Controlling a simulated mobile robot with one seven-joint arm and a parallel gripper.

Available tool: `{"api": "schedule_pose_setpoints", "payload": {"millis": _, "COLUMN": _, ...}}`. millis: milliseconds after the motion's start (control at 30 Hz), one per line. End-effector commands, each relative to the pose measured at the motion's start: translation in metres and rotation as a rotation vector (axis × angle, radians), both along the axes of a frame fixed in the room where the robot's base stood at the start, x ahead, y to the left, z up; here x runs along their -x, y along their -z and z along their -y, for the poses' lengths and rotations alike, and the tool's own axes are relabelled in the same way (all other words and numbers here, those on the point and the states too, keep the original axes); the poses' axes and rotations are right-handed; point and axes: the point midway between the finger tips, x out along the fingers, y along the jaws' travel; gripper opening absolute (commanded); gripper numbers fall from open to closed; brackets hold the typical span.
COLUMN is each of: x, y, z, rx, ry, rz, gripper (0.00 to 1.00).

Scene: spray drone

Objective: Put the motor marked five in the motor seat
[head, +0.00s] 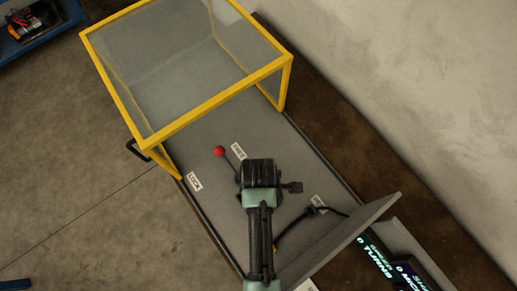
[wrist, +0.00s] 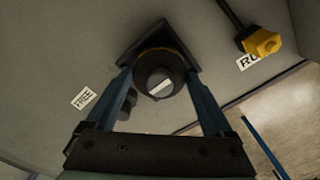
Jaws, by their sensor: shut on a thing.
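In the wrist view my gripper (wrist: 160,82) has its two blue fingers closed on a dark round motor (wrist: 153,74). A pale mark shows on the motor's face, but I cannot read a number. Behind the motor is a dark angular plate (wrist: 137,45) with a yellowish ring, possibly the motor seat. I cannot tell whether the motor is in it or only in front of it. In the head view my black and green arm end covers the gripper tips, the motor and the seat.
A red-knobbed lever (head: 219,151) stands left of my arm end, near the FREE (head: 238,151) and LOCK (head: 194,182) labels. A yellow-framed clear guard (head: 187,112) stands behind. A tilted grey panel (head: 345,240) and dark screens (head: 385,265) are at right. A yellow-tipped part (wrist: 262,42) shows in the wrist view.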

Motion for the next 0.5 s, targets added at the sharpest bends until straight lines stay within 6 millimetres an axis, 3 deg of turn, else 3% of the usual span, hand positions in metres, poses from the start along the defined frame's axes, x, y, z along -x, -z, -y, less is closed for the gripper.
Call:
{"api": "schedule_pose_setpoints", "payload": {"millis": 300, "x": -0.0013, "y": 0.0018, "z": -0.0001, "rx": -0.001, "ry": 0.000, "rz": 0.003, "gripper": 0.00}}
{"api": "schedule_pose_setpoints", "payload": {"millis": 333, "x": -0.0005, "y": 0.0029, "z": 0.0000, "rx": 0.000, "ry": 0.000, "rz": 0.001, "gripper": 0.88}}
{"api": "schedule_pose_setpoints", "payload": {"millis": 400, "x": -0.0005, "y": 0.0022, "z": 0.0000, "rx": 0.000, "ry": 0.000, "rz": 0.001, "gripper": 1.00}}
{"api": "schedule_pose_setpoints", "payload": {"millis": 500, "x": -0.0005, "y": 0.0022, "z": 0.0000, "rx": 0.000, "ry": 0.000, "rz": 0.001, "gripper": 1.00}}
